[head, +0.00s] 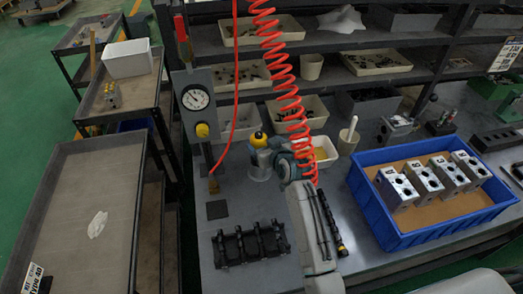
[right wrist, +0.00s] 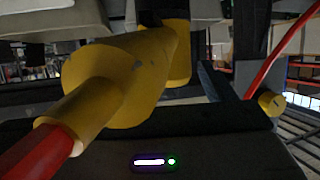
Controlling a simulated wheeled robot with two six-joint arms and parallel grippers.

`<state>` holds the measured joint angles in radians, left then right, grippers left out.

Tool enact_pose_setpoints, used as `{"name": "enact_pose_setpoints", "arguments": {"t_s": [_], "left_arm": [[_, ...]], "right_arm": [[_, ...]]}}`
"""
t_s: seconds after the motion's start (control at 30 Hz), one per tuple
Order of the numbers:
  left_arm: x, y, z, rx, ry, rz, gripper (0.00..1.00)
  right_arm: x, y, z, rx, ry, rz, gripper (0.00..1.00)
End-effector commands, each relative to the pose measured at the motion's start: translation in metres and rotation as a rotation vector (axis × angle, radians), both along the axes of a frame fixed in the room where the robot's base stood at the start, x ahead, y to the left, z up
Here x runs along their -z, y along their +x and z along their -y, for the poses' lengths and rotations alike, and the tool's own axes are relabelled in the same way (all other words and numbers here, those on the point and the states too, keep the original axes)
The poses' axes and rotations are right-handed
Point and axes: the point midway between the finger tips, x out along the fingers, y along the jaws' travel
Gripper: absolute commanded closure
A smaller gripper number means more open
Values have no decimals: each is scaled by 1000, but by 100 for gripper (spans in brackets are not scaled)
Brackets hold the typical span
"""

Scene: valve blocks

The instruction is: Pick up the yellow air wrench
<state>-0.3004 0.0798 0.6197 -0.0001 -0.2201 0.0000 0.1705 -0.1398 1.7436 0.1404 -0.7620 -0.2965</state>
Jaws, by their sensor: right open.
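The yellow air wrench (head: 258,138) shows as a small yellow shape above the metal bench, at the end of my right arm. My right gripper (head: 261,158) is open and right at the wrench; its fingers are hard to make out. In the right wrist view the wrench (right wrist: 112,82) fills the upper left, close in front of the dark gripper body. A red piece joins its lower left end. I cannot tell whether the fingers touch the wrench. My left gripper is not in view.
A red coiled hose (head: 283,75) hangs beside my right arm. A pressure gauge (head: 196,98) stands to the left. A blue crate (head: 424,238) with several valve blocks sits at the right. A black rack (head: 250,244) lies on the bench front. Shelves with bins stand behind.

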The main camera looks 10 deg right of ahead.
Motion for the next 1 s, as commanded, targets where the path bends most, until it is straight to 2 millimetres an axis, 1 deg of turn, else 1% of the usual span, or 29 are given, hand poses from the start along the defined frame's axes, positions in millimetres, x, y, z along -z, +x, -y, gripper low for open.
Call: {"name": "enact_pose_setpoints", "arguments": {"t_s": [0.17, 0.37, 0.4, 0.5, 0.6, 0.83, 0.87, 0.9, 0.97, 1.0], "left_arm": [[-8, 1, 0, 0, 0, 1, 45], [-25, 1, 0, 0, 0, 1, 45], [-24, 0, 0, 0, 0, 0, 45], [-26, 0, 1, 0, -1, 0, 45], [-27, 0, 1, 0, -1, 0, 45], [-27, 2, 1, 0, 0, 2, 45], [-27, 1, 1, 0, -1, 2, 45], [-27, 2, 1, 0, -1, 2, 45], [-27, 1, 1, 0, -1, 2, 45], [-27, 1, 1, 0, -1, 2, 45]], "right_arm": [[1, 10, -4, 0, 0, -1, 24], [4, 33, -15, 0, 0, -2, 24], [9, 37, -15, 0, -1, -3, 24], [13, 46, -16, 0, 0, -2, 24], [16, 49, -17, 1, -1, -1, 24], [17, 50, -17, 1, -1, -1, 24], [17, 50, -17, 1, -1, -1, 28], [17, 50, -17, 1, -1, -1, 35], [17, 50, -17, 1, -1, -1, 47], [17, 50, -17, 1, -1, -1, 55]]}}
